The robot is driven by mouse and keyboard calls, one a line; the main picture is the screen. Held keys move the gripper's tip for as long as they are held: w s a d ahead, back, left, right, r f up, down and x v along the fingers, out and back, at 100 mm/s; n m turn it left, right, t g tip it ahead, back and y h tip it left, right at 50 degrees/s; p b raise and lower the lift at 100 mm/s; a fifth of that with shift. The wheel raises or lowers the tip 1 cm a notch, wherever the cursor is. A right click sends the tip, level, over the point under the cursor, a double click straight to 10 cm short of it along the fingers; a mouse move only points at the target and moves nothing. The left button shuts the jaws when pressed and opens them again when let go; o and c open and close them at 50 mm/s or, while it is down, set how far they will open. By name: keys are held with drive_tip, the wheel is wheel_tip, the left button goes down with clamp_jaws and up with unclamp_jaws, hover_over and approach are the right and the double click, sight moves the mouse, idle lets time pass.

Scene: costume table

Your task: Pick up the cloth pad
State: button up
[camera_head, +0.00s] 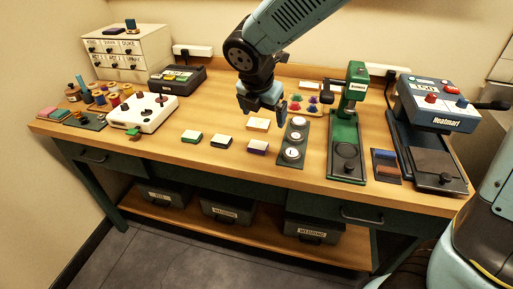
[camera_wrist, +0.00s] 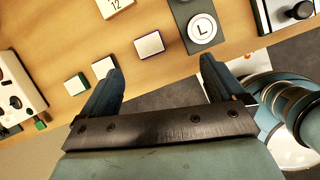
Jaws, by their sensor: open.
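My gripper (camera_head: 262,108) is open and empty above the middle of the table; its two fingers also show apart in the wrist view (camera_wrist: 160,78). Three small pale-topped blocks lie in a row in front of it: a green-sided one (camera_head: 191,136), a middle one (camera_head: 222,141) and a purple-sided one (camera_head: 258,146). In the wrist view the green-sided block (camera_wrist: 76,84) and the purple-sided block (camera_wrist: 149,45) lie beyond the fingers, and the left fingertip overlaps the space near the middle one (camera_wrist: 104,67). I cannot tell which of these, if any, is the cloth pad.
A dark strip (camera_head: 286,157) with round discs lies right of the blocks. A green press (camera_head: 344,135) and a heat press (camera_head: 437,100) stand at right. A white box (camera_head: 152,112), spools and small drawers (camera_head: 128,50) are at left. Bare wood lies in front of the blocks.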

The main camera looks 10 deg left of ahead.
drive_tip(key=a+f+n, duration=0.2)
drive_tip(key=a, duration=0.1)
approach(258, 145)
drive_tip(key=x, duration=0.8)
drive_tip(key=shift+f, duration=0.15)
drive_tip(key=c, duration=1.1)
drive_tip(key=shift+c, duration=0.2)
